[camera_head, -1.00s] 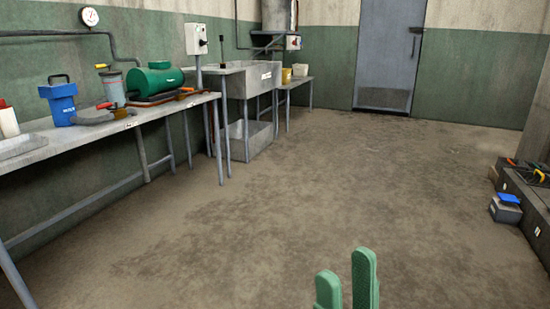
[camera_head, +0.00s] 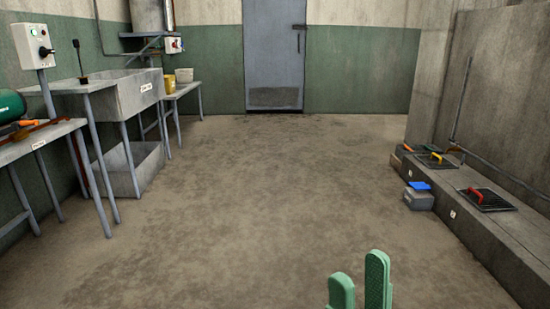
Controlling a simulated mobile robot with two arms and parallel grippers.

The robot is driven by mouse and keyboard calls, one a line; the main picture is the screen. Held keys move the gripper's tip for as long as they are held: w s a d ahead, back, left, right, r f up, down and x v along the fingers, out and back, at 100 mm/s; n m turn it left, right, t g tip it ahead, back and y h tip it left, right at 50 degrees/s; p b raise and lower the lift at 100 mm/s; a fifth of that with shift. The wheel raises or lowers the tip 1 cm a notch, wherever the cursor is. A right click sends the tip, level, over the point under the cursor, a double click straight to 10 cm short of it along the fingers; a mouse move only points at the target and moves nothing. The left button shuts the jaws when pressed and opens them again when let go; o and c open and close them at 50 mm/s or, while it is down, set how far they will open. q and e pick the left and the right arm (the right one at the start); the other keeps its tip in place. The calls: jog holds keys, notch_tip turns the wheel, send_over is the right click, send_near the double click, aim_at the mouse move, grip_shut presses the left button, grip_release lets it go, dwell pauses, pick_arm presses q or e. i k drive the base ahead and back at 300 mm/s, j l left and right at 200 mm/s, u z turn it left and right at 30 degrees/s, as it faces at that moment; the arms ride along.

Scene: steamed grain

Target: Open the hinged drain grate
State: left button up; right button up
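Two flat dark panels with red-orange handles lie on the low concrete ledge at the right, a nearer panel (camera_head: 488,203) and a farther panel (camera_head: 438,162). I cannot tell whether either is the hinged drain grate, and no other grate shows clearly in the floor. Both panels look flat on the ledge. My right gripper (camera_head: 359,285) shows as two green fingers at the bottom edge, apart with nothing between them, far from the ledge. My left gripper is not in view.
A grey box with a blue top (camera_head: 418,198) stands on the floor against the ledge (camera_head: 480,228). A concrete sink (camera_head: 130,95) and a metal bench (camera_head: 50,132) line the left wall. A grey door (camera_head: 273,50) is at the back. The middle floor is clear.

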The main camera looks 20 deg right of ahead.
aim_at(486, 198)
jog(key=i+l+z, duration=0.2)
jog(key=i+z, duration=0.2)
jog(key=i, duration=0.15)
jog(key=i+z, duration=0.35)
jog(key=i, duration=0.2)
jog(key=i+j+z, duration=0.1)
jog(key=i+z, duration=0.3)
jog(key=i, duration=0.15)
jog(key=i+j+z, duration=0.35)
jog(key=i, duration=0.2)
jog(key=i+l+z, duration=0.25)
jog(key=i, duration=0.25)
jog(key=i+z, duration=0.2)
jog(key=i, duration=0.25)
jog(key=i+z, duration=0.25)
jog(key=i, duration=0.25)
jog(key=i+j+z, duration=0.2)
jog(key=i, duration=0.3)
jog(key=i+j+z, duration=0.1)
jog(key=i+z, duration=0.15)
jog(key=i, duration=0.25)
jog(key=i+j+z, duration=0.2)
jog(key=i, duration=0.3)
